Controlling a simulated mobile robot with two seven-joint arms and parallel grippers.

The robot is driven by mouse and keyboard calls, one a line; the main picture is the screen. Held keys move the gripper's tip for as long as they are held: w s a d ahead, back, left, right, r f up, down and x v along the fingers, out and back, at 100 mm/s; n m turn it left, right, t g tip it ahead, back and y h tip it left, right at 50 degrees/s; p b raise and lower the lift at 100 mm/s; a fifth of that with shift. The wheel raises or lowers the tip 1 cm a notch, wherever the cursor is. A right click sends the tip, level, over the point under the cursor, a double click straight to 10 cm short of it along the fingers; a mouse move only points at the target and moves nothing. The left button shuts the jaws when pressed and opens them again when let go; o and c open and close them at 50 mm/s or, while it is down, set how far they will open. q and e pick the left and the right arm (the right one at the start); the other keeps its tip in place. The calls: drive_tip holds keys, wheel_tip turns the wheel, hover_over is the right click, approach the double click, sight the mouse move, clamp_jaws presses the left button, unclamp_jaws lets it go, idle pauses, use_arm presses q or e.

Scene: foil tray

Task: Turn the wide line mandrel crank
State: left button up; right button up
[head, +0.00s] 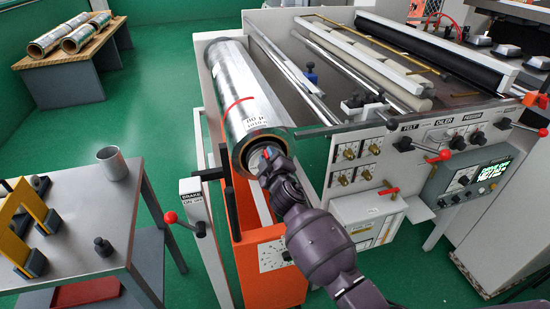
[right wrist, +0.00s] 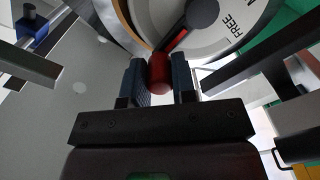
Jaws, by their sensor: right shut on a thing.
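A large foil roll (head: 240,95) with a red band and a printed label lies along its mandrel in the machine's left bay. At its near end my right gripper (head: 270,158) covers most of the crank. In the right wrist view the crank's red knob (right wrist: 159,72) sits between the two blue-grey fingers of my right gripper (right wrist: 160,82), which is shut on it. The dark crank arm (right wrist: 186,34) runs up and right from the knob over a pale round dial (right wrist: 232,38) with the word FREE. My left gripper is not in view.
A brake lever with a red ball (head: 170,217) stands left of the orange stand (head: 247,240). A metal table (head: 95,240) with a cup (head: 112,162) is at left. The control panel (head: 425,150) with red-ball levers is at right. Green floor lies open behind the table.

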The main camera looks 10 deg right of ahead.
drive_tip(key=a+n, duration=0.1)
drive_tip(key=n, duration=0.1)
drive_tip(key=a+n, duration=0.1)
drive_tip(key=n, duration=0.1)
drive_tip(key=shift+a+f+n+b, duration=0.25)
drive_tip(key=shift+f+n+b, duration=0.05)
drive_tip(key=shift+f+b, duration=0.1)
drive_tip(key=n, duration=0.2)
drive_tip(key=a+f+n, duration=0.1)
drive_tip(key=shift+s+a+n+b, duration=0.1)
drive_tip(key=shift+a+n+b, duration=0.1)
drive_tip(key=shift+n+b, duration=0.2)
drive_tip(key=f+n, duration=0.1)
drive_tip(key=n, duration=0.1)
drive_tip(key=a+f+n, duration=0.1)
drive_tip(key=n, duration=0.1)
drive_tip(key=shift+n, duration=0.4)
drive_tip(key=shift+a+f+n, duration=0.15)
drive_tip(key=shift+f+n, duration=0.25)
drive_tip(key=shift+n, duration=0.3)
drive_tip(key=shift+f+n, duration=0.15)
drive_tip(key=shift+n, duration=0.15)
drive_tip(key=shift+f, duration=0.1)
drive_tip(key=o, duration=0.9)
